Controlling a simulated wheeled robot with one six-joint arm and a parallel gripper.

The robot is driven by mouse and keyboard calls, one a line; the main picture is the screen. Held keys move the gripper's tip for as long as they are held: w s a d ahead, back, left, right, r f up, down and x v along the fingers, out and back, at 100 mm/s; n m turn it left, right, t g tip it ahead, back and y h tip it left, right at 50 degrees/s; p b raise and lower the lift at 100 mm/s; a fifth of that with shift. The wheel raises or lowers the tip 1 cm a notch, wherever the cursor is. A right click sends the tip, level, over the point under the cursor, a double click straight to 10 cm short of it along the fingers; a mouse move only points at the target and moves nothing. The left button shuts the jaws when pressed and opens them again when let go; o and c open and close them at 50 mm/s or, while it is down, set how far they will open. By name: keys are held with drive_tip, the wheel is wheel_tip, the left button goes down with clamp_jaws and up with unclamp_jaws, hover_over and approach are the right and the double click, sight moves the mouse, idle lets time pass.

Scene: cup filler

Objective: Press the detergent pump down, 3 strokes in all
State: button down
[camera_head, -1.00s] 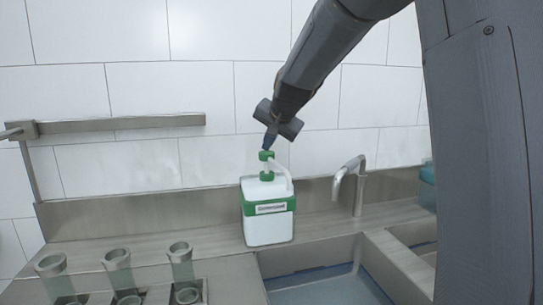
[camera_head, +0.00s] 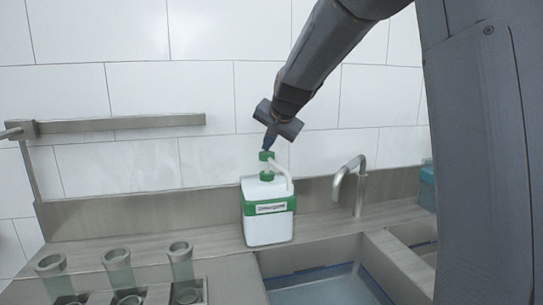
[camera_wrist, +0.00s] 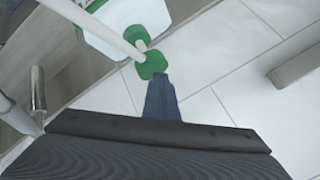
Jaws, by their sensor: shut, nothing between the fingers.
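The detergent bottle (camera_head: 268,230) is a white box-shaped container with a green band and label, standing upright on the counter by the sink. Its pump has a green head (camera_head: 266,156), a white spout bent to the right and a green collar (camera_head: 266,176). In the wrist view the green pump head (camera_wrist: 152,65) and white spout (camera_wrist: 105,32) show. My gripper (camera_head: 267,147) is shut and empty, its tips pointing down right at the top of the pump head. In the wrist view the gripper tips (camera_wrist: 160,80) meet the head's edge; whether they touch I cannot tell.
A metal faucet (camera_head: 358,185) stands right of the bottle, behind the sink basin (camera_head: 320,285). Several clear cups (camera_head: 118,268) stand in a holder at the front left. A metal rail (camera_head: 120,123) runs in front of the tiled wall at left.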

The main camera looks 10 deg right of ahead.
drive_tip(key=shift+f, duration=0.45)
drive_tip(key=shift+f+b, duration=0.25)
drive_tip(key=shift+b, duration=0.1)
drive_tip(key=shift+r, duration=0.15)
idle(0.4)
drive_tip(key=shift+r+p, duration=0.55)
drive_tip(key=shift+p, duration=0.1)
wheel_tip(320, 180, up, 6)
drive_tip(key=p, duration=0.5)
drive_tip(key=shift+r, duration=0.1)
idle(2.3)
